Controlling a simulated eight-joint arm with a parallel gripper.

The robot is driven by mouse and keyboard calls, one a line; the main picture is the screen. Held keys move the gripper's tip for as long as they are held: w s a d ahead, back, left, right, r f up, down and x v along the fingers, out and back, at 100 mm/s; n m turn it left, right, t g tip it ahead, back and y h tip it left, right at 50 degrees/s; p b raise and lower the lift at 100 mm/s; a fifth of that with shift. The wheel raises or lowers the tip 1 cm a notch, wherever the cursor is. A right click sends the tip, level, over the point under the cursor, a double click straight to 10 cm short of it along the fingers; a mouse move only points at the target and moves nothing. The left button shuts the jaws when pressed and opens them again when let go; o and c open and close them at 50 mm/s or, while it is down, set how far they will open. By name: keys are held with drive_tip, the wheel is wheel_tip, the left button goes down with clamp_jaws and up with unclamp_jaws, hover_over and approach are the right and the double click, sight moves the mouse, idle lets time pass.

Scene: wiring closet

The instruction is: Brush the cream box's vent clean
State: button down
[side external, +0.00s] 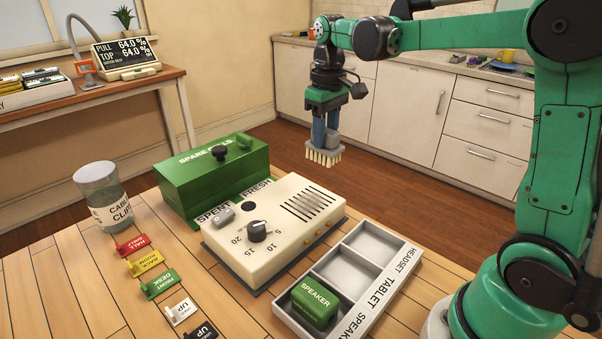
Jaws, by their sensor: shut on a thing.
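The cream box (276,236) sits on the wooden table, with a dial, a dark round hole and a small grey piece by the SPENT and FRESH labels on its top. Its vent (311,203) is a set of dark slots on the top toward the far right. Whether dust lies on the slots is too small to tell.
A green SPARE box (205,190) stands behind the cream box at left. A three-compartment tray (345,255) holding a green SPEAKER block (316,302) lies at right. A CABLE CLIPS jar (101,197) and several coloured tags (160,285) are at left.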

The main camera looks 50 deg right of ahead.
drive_tip(key=w+a+f, duration=0.1)
drive_tip(key=f, duration=0.1)
drive_tip(key=w+a+f, duration=0.1)
drive_tip(key=f, duration=0.1)
drive_tip(key=w+a+f, duration=0.1)
drive_tip(key=f, duration=0.2)
drive_tip(key=shift+a, duration=0.4)
drive_tip(key=shift+s+r, duration=0.15)
drive_tip(key=shift+s, duration=1.1)
drive_tip(key=shift+f, duration=0.75)
drive_tip(key=shift+w, duration=0.1)
